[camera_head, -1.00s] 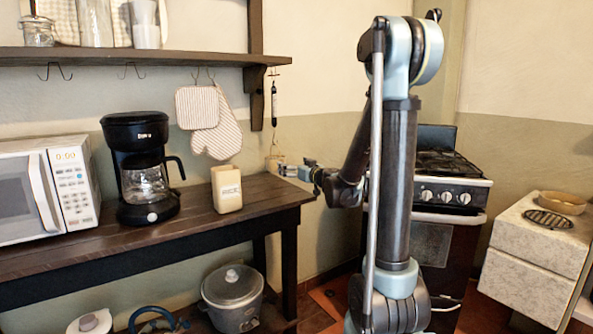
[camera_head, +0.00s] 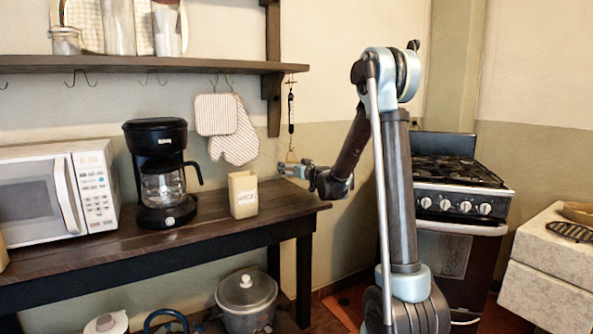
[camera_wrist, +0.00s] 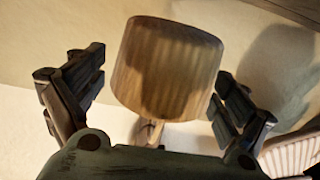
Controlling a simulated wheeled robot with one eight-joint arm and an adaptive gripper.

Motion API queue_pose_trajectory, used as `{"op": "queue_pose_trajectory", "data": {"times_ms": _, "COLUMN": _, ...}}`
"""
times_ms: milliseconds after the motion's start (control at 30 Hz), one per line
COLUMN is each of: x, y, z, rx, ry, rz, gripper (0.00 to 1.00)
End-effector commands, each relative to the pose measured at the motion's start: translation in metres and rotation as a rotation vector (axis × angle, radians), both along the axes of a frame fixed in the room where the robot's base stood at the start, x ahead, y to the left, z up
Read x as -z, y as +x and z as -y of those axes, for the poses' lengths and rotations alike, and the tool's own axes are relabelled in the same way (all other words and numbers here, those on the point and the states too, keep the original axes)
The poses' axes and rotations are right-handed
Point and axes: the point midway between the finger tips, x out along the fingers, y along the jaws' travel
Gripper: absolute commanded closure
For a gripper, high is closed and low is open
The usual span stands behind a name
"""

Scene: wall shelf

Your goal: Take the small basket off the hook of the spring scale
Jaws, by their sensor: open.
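The dark, slim spring scale (camera_head: 291,107) hangs below the right end of the wall shelf. In the head view, the small basket at its lower end is mostly hidden by my gripper (camera_head: 287,170); a thin handle (camera_head: 292,156) shows just above. In the wrist view, the basket (camera_wrist: 167,65) is a tan, ribbed, round body between the two spread fingers of my gripper (camera_wrist: 160,68). The fingers are open, one on each side. A gap shows on the left; whether the right finger touches is unclear. The hook itself is too small to make out.
The wooden counter (camera_head: 110,252) lies left of my gripper, with a beige box (camera_head: 243,195), coffee maker (camera_head: 160,175) and microwave (camera_head: 55,190). A striped mitt (camera_head: 236,138) hangs left of the scale. A stove (camera_head: 455,195) stands to the right.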

Motion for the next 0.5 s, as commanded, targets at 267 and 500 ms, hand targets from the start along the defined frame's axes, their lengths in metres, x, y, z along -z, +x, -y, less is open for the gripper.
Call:
{"op": "queue_pose_trajectory", "data": {"times_ms": 267, "x": 0.0001, "y": 0.0042, "z": -0.0044, "rx": -0.002, "ry": 0.0, "rz": 0.0, "gripper": 0.07}}
{"op": "queue_pose_trajectory", "data": {"times_ms": 500, "x": 0.0001, "y": 0.0038, "z": -0.0045, "rx": -0.002, "ry": 0.0, "rz": 0.0, "gripper": 0.34}}
